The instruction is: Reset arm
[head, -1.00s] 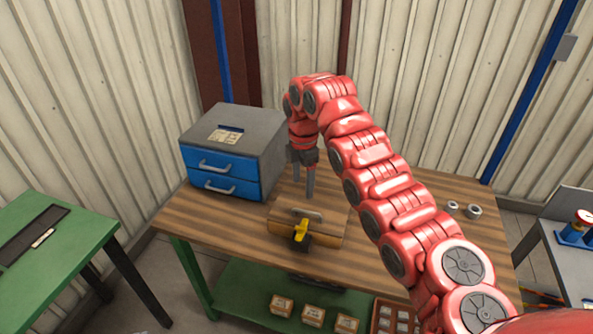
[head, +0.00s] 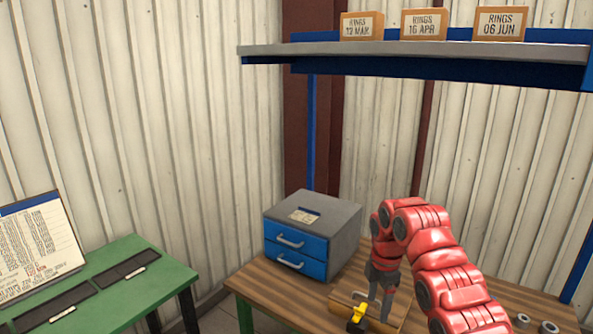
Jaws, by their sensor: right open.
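My right arm comes in from the lower right in the head view. Its gripper (head: 379,301) points down with its fingers apart, over the wooden workbench (head: 265,280). The fingertips are just above or beside a small wooden box (head: 397,315); I cannot tell if they touch it. A yellow and black item (head: 357,316) is at the box's front, left of the fingers. Nothing shows between the fingers. My left gripper is out of view.
A grey cabinet with blue drawers (head: 297,250) stands left of my gripper. Two metal rings (head: 536,323) lie at the right. A shelf (head: 420,52) with boxes labelled RINGS (head: 424,24) hangs above. A green table (head: 118,285) with a printed board (head: 38,248) is at left.

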